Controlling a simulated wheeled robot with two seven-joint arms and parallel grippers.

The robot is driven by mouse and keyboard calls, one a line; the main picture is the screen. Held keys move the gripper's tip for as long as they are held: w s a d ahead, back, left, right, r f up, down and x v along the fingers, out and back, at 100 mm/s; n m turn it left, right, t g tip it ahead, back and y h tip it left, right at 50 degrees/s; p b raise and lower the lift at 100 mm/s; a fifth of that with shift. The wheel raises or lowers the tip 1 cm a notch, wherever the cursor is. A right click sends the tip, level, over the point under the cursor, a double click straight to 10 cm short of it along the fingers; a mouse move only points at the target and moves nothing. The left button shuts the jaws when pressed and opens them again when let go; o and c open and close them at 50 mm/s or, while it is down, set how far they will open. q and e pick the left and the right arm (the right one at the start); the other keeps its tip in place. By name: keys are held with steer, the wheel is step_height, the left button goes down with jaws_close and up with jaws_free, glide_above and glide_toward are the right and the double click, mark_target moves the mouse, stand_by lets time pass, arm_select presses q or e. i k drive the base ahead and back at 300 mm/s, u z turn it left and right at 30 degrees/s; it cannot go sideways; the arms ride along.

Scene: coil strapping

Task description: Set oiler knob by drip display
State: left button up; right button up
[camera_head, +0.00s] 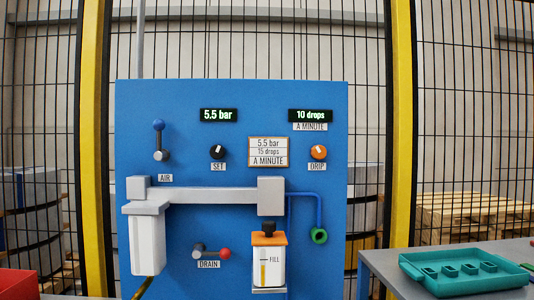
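The orange drip knob (318,153) sits at the right of the blue panel (200,95), above a DRIP label, with a white pointer mark. The drip display (310,115) above it reads "10 drops" a minute. A target card (268,152) in the middle reads "5.5 bar, 15 drops a minute". The pressure display (218,115) reads "5.5 bar", above the black SET knob (218,152). The oiler (268,262), a clear bowl with an orange collar and black top, hangs below and is marked FILL. Neither gripper shows in the head view.
A blue-knobbed AIR lever (159,140) and a red-knobbed DRAIN lever (212,252) stick out from the panel. A grey pipe and white filter body (146,240) stand out at left. A green tray (465,285) lies on the grey table at right; a red bin (18,284) is at left.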

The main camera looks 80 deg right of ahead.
mark_target(319, 152)
steer(key=k, duration=0.95)
steer(key=z, duration=0.5)
